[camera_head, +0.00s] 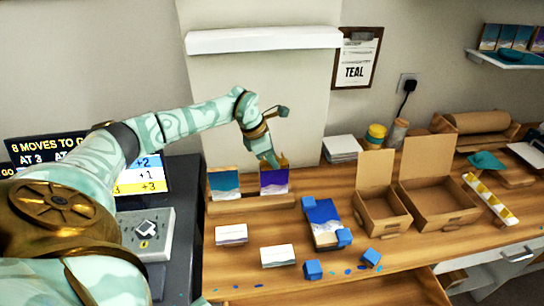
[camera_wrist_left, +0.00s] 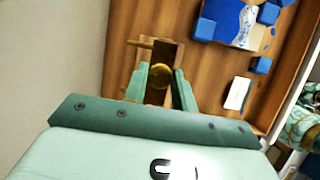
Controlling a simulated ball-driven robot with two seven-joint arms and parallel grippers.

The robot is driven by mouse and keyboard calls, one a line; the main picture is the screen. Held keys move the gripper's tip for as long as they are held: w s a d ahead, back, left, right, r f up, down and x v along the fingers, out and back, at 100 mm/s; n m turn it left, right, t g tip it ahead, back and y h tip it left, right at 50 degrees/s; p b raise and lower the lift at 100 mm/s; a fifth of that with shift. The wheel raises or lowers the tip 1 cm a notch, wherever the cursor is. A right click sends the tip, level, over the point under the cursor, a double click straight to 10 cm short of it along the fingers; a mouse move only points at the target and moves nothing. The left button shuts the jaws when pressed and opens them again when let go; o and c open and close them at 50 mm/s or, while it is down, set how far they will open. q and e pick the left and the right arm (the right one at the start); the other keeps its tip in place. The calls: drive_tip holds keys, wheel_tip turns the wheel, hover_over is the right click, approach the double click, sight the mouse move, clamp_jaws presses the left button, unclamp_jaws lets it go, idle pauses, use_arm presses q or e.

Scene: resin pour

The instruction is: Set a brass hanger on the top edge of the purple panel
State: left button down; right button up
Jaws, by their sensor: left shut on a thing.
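The purple panel (camera_head: 274,182) stands upright in a wooden rack (camera_head: 250,204) beside a teal and white panel (camera_head: 224,184). My left gripper (camera_head: 270,160) points down right at the top edge of the purple panel. In the left wrist view the fingers (camera_wrist_left: 159,82) are shut on a small brass piece (camera_wrist_left: 158,72), which looks like the brass hanger. The rack shows beneath it. The fingers hide much of the hanger, and I cannot tell whether it touches the panel's edge. My right gripper is in neither view.
A blue and white panel (camera_head: 322,222) lies to the right of the rack among several blue blocks (camera_head: 312,269). Two open cardboard boxes (camera_head: 432,195) stand to the right. A sheet reading TEAL (camera_head: 356,62) hangs on the wall.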

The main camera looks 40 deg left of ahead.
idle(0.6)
use_arm(q)
drive_tip(key=c, duration=1.1)
unclamp_jaws()
drive_tip(key=shift+o, duration=0.2)
wheel_tip(320, 180, up, 8)
drive_tip(key=p, duration=0.6)
drive_tip(key=shift+p, duration=0.3)
